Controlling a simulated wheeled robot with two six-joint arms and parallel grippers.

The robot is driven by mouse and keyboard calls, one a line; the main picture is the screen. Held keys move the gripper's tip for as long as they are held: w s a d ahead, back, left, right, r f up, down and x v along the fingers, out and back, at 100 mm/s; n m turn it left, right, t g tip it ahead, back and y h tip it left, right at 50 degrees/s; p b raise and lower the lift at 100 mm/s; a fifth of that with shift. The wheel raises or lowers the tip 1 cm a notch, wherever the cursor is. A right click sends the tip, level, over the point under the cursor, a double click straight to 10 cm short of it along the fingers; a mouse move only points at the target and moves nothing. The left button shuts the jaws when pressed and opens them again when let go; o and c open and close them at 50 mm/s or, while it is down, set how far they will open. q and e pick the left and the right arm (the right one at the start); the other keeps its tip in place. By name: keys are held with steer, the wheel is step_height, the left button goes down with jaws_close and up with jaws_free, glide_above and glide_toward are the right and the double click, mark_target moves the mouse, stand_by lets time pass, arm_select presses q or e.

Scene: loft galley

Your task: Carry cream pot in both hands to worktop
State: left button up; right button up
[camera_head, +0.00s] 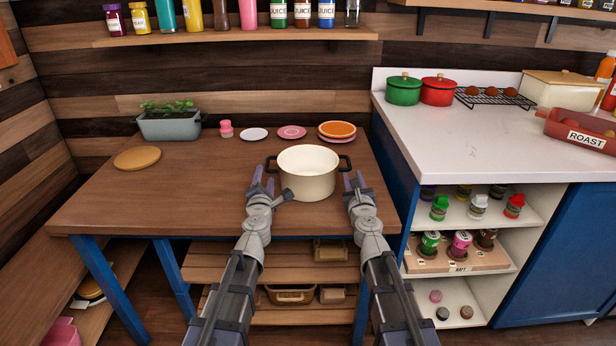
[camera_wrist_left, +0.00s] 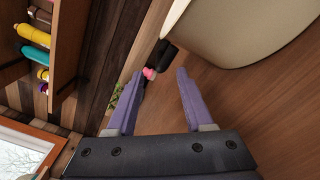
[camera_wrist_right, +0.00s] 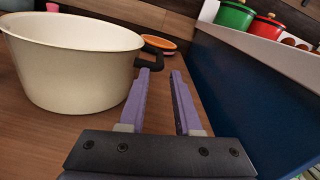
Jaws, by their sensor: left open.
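The cream pot (camera_head: 308,180) stands upright on the wooden table (camera_head: 130,205), open at the top, with a black handle on each side. It also shows in the left wrist view (camera_wrist_left: 240,25) and right wrist view (camera_wrist_right: 75,65). My left gripper (camera_head: 263,180) is open and empty at the pot's left side, the handle just beyond the gap between its fingers. My right gripper (camera_head: 355,182) is open and empty at the pot's right side, the other handle just ahead of its fingertips. The white worktop (camera_head: 450,140) is at the right, higher than the table.
A green pot (camera_head: 403,91), a red pot (camera_head: 438,91), a cooling rack (camera_head: 485,98) and a red roast dish (camera_head: 580,131) stand on the worktop. Its front middle is clear. Plates (camera_head: 337,130) and a planter (camera_head: 170,125) line the table's back.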

mark_target(267, 162)
arm_select(q)
steer(key=w, duration=0.7)
steer(key=shift+w+a, duration=0.15)
steer(key=shift+w, duration=0.25)
arm_select(e)
steer(key=w, duration=0.7)
steer(key=shift+w+a, duration=0.2)
steer(key=shift+w, duration=0.2)
arm_select(q)
steer(key=c, duration=0.5)
arm_select(e)
steer(key=c, duration=0.5)
arm_select(q)
jaws_close()
arm_select(e)
jaws_close()
